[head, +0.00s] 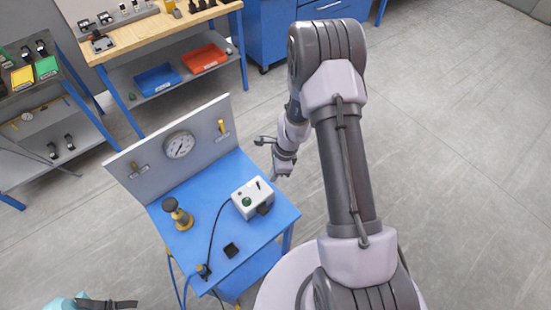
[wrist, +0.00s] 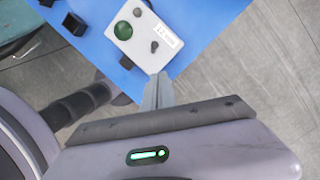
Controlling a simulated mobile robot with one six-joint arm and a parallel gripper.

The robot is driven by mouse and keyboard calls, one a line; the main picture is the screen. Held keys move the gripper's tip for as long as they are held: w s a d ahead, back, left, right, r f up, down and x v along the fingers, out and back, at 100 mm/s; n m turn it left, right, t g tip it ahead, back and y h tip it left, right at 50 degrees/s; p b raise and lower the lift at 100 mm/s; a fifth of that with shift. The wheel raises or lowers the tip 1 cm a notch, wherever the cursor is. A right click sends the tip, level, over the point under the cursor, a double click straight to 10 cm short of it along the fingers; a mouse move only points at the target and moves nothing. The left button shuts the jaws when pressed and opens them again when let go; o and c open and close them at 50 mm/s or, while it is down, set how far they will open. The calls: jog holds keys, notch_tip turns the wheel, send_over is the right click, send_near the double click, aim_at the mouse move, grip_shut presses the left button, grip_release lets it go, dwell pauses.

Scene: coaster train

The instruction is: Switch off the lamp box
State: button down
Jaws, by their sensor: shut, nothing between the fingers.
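The lamp box is a small white box (head: 253,198) on the blue table, right of the table's middle. In the wrist view the lamp box (wrist: 135,45) lies just beyond the fingertips. Its top has a round green lamp (wrist: 123,30), a dark toggle lever (wrist: 154,46), another small dark part and a printed label. I cannot tell from the lamp's dull green whether it is lit. My gripper (head: 279,174) is behind and right of the box in the head view. In the wrist view my gripper (wrist: 161,75) is shut and empty, its tips close to the box's edge; contact is unclear.
The blue table (head: 203,252) also bears a brass-and-black knobbed fitting (head: 178,214), a small black block (head: 231,250) and a black cable to the box. A grey back panel (head: 130,160) with a gauge (head: 179,145) stands behind. Right of the table is open floor.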

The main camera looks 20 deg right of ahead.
notch_tip(320, 180, up, 10)
jog(key=w+d, duration=0.2)
jog(key=shift+w+p, duration=0.3)
jog(key=shift+p, duration=0.15)
jog(key=shift+f, duration=0.1)
